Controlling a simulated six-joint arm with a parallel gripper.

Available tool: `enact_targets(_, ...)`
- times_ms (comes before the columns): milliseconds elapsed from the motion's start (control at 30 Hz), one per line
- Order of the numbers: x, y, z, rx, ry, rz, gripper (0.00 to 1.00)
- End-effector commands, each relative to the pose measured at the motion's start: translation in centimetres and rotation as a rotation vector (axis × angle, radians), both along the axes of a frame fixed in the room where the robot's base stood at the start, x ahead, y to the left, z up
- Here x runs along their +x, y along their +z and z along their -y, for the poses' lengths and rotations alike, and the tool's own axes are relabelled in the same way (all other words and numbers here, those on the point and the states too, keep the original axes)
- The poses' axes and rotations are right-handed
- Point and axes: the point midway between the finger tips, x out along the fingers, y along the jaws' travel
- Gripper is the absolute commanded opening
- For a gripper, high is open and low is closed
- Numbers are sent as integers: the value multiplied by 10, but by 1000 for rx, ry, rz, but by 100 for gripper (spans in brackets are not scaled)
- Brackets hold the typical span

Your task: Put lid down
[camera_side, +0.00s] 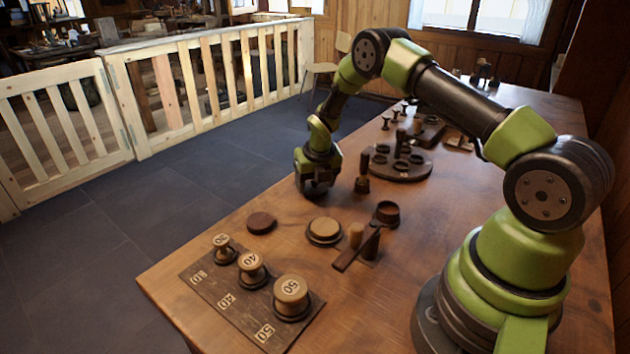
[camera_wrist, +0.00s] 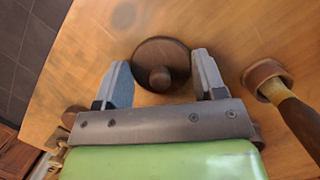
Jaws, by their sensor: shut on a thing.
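The lid (camera_wrist: 150,50) is a dark brown round disc with a small knob, seen between my fingertips in the wrist view. My gripper (camera_wrist: 163,75) is shut on it, with one grey finger at each side. In the side view my gripper (camera_side: 316,190) points down near the table's far left edge. The lid is hard to make out there against the dark fingers. I cannot tell how high the lid is above the wooden table (camera_side: 480,220).
A marked board (camera_side: 215,295) with several spools lies at the front left. A dark disc (camera_side: 261,222), a pale round piece (camera_side: 324,229), a dark cup (camera_side: 387,212) and a wooden tool (camera_side: 350,252) lie nearby. A round tray (camera_side: 400,174) stands behind.

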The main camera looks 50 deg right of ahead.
Motion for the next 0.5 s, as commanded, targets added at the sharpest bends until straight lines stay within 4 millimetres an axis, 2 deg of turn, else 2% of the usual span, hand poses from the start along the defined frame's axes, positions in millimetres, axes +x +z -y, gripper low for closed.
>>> enact_targets(200,0,-3,0,1,0,-1,42)
enact_targets(233,0,-3,0,1,0,-1,68)
enact_targets(300,0,-2,0,1,0,-1,85)
enact_targets(333,0,-3,0,1,0,-1,89)
enact_targets(500,0,-2,0,1,0,-1,89)
